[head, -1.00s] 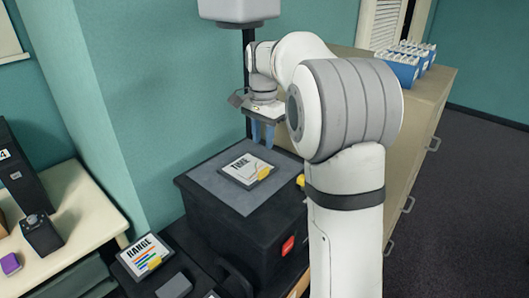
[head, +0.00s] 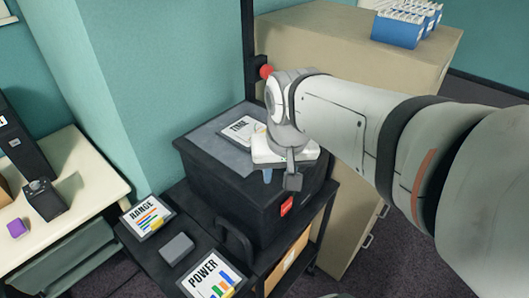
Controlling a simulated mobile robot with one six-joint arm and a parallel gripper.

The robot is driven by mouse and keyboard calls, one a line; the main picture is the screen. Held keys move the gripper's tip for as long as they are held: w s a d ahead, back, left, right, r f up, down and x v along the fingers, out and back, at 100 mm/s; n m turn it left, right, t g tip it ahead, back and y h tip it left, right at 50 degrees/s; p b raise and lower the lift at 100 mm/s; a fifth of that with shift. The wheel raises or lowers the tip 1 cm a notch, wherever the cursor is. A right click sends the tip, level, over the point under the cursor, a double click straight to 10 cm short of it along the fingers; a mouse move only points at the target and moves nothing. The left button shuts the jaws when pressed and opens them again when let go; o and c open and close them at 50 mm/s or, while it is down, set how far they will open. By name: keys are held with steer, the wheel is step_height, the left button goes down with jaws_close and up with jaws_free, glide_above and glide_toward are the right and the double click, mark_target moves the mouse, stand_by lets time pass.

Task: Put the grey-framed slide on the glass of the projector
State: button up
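The projector (head: 225,190) is a dark box with a grey glass top (head: 205,143). A slide reading TIME (head: 238,130) lies on the glass, partly hidden by my wrist. A slide reading RANGE (head: 147,217) and a slide reading POWER (head: 212,276) lie on the dark stand in front; POWER is cut by the bottom edge. The frames look grey to dark, and I cannot tell which one is the grey-framed slide. My gripper (head: 268,176) is over the projector's front right part, just right of the TIME slide. Only one blue finger shows clearly; its opening and any hold are hidden.
A small grey block (head: 177,249) lies between RANGE and POWER. The projector's post (head: 248,60) with a red knob (head: 266,71) rises behind. A beige cabinet (head: 310,50) with blue boxes (head: 398,28) stands behind right. A pale table (head: 75,190) is at left.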

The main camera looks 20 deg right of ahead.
steer(key=shift+n, duration=0.9)
steer(key=s+f, duration=0.1)
steer(key=s, duration=0.1)
steer(key=s+f, duration=0.2)
steer(key=shift+s+d, duration=0.15)
steer(key=shift+s, duration=0.1)
stand_by(1.1)
